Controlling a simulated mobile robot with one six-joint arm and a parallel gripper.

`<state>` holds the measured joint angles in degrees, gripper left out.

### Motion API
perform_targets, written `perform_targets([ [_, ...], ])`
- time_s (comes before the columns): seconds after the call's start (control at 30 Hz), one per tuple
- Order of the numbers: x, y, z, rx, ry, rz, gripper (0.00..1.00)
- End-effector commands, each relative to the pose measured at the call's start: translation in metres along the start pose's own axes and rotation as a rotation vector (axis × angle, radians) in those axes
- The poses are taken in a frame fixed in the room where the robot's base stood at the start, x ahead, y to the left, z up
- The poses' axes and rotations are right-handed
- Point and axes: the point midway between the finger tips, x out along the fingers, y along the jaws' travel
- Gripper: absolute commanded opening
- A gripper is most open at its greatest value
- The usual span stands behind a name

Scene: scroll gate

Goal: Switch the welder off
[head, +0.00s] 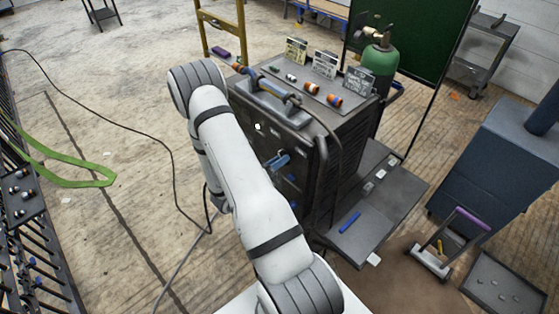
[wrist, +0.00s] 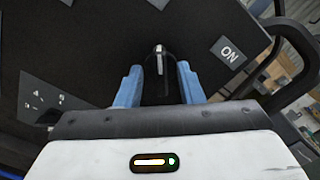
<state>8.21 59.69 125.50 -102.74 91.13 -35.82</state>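The welder (head: 335,140) is a dark box with a carrying handle on top. My gripper (head: 277,160) is at its front panel, its blue fingers close to the panel. In the wrist view, a black knob (wrist: 160,62) with a pale pointer line stands on the dark panel. The pointer line is roughly upright in that picture. My gripper (wrist: 158,80) has one blue finger on each side of the knob, with dark space between the fingers and the pointer. I see no clear contact.
Orange-tipped parts (head: 335,101) and cards (head: 325,63) sit on the welder's top. A green gas cylinder (head: 380,62) stands behind it. A shelf with a blue marker (head: 349,222) is at its right. A black cable (head: 165,150) lies on the floor at left.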

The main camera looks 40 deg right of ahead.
Motion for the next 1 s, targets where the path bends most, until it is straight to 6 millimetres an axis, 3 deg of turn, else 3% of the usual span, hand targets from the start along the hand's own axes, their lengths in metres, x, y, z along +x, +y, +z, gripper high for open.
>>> perform_targets([
  [0.3, -0.05, 0.002, -0.001, 0.0, -0.004, 0.004, 0.34],
  [0.5, -0.07, 0.002, 0.0, 0.0, -0.002, 0.003, 0.34],
  [1.0, -0.073, 0.0, 0.0, -0.001, 0.0, 0.001, 0.34],
])
